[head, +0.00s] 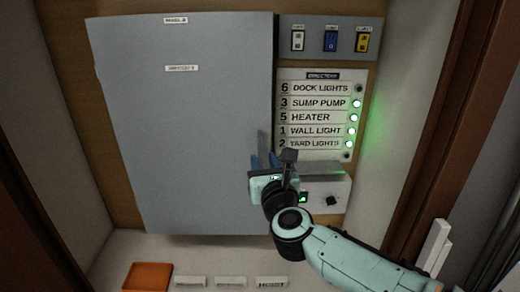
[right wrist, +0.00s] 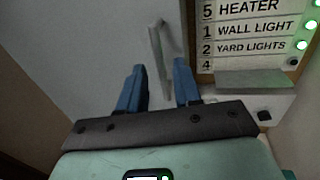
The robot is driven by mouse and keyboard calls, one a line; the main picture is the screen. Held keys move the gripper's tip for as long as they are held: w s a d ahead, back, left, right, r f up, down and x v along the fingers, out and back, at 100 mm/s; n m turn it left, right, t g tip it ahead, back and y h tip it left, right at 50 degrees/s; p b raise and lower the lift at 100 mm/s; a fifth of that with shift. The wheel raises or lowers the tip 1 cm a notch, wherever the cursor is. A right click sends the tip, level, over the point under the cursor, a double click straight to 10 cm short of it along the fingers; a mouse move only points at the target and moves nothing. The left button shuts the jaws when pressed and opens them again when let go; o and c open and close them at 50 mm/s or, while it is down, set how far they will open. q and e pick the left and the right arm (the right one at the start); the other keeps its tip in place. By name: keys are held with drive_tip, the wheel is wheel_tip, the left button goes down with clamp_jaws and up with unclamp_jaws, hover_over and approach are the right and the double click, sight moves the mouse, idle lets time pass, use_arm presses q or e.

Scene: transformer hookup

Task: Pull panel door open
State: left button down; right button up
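The panel door (head: 185,125) is a large flat grey door on the wall. Whether it is fully shut or slightly ajar I cannot tell. Its grey upright bar handle (head: 262,142) is near the door's right edge; it also shows in the right wrist view (right wrist: 156,48). My right gripper (head: 265,160) is at the lower end of the handle. In the right wrist view its two blue fingers (right wrist: 159,68) are apart, and the handle's lower end appears between their tips. I see no finger closed on the handle. My left gripper is not in view.
Right of the door are a label board (head: 318,117) with several green lamps, a switch plate (head: 330,37) above, and a grey ledge (head: 322,168) below. An orange tray (head: 148,276) and small white labels (head: 231,282) are below the door. A brown frame (head: 440,130) stands at right.

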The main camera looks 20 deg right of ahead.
sight(260, 155)
drive_tip(key=w+p, duration=0.1)
drive_tip(key=w, duration=0.4)
drive_tip(key=shift+d, duration=0.15)
drive_tip(key=shift+s, duration=0.1)
clamp_jaws()
